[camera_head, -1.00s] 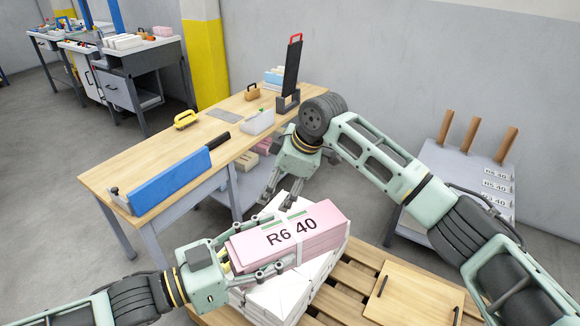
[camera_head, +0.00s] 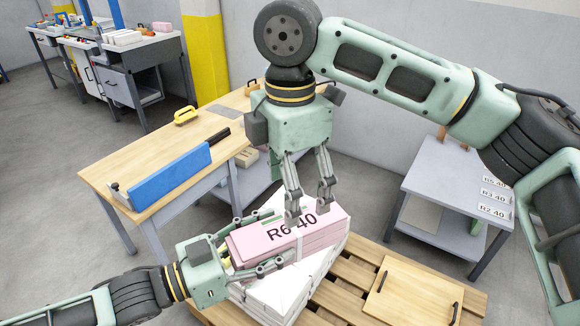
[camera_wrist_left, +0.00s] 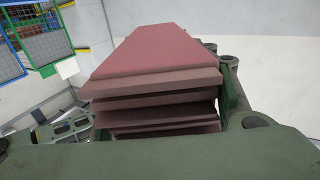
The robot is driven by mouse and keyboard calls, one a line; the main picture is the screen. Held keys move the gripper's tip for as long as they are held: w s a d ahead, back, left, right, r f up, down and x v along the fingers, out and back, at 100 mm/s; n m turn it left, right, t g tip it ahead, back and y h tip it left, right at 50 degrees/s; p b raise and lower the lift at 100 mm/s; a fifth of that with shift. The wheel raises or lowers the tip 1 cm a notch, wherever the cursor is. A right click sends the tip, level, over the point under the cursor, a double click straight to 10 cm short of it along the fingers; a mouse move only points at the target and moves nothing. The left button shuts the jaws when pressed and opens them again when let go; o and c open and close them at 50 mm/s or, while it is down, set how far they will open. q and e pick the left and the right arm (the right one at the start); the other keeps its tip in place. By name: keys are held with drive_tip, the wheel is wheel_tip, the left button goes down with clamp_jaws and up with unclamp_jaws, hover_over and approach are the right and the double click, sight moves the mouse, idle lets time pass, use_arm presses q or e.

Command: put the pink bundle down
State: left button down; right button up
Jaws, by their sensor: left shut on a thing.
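The pink bundle (camera_head: 258,243), marked "R6 40", lies on top of a stack of white bundles (camera_head: 270,302) in the head view, or just above it; I cannot tell which. My left gripper (camera_head: 279,237) is shut on its left end, one finger along each long side. In the left wrist view the bundle's layered pink sheets (camera_wrist_left: 155,60) lie between the fingers. My right gripper (camera_head: 309,212) points down over the bundle's middle, fingers apart and empty, hiding part of the label. I cannot tell whether its tips touch the bundle.
The white stack stands on a wooden pallet (camera_head: 342,301) beside a wooden board with dark handles (camera_head: 400,296). A workbench (camera_head: 120,168) with a blue long tool (camera_head: 170,180) stands at the left. A grey table (camera_head: 450,182) with labels is at the right.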

sight(291, 237)
use_arm(q)
drive_tip(key=shift+r, duration=0.25)
use_arm(e)
wheel_tip(291, 237, down, 8)
drive_tip(key=shift+r, duration=0.25)
clamp_jaws()
use_arm(q)
drive_tip(key=c, duration=1.2)
unclamp_jaws()
use_arm(e)
drive_tip(key=shift+r, duration=0.15)
use_arm(q)
drive_tip(key=o, duration=0.6)
drive_tip(key=shift+f, duration=0.1)
drive_tip(key=shift+c, duration=0.2)
drive_tip(key=shift+a+f, duration=0.1)
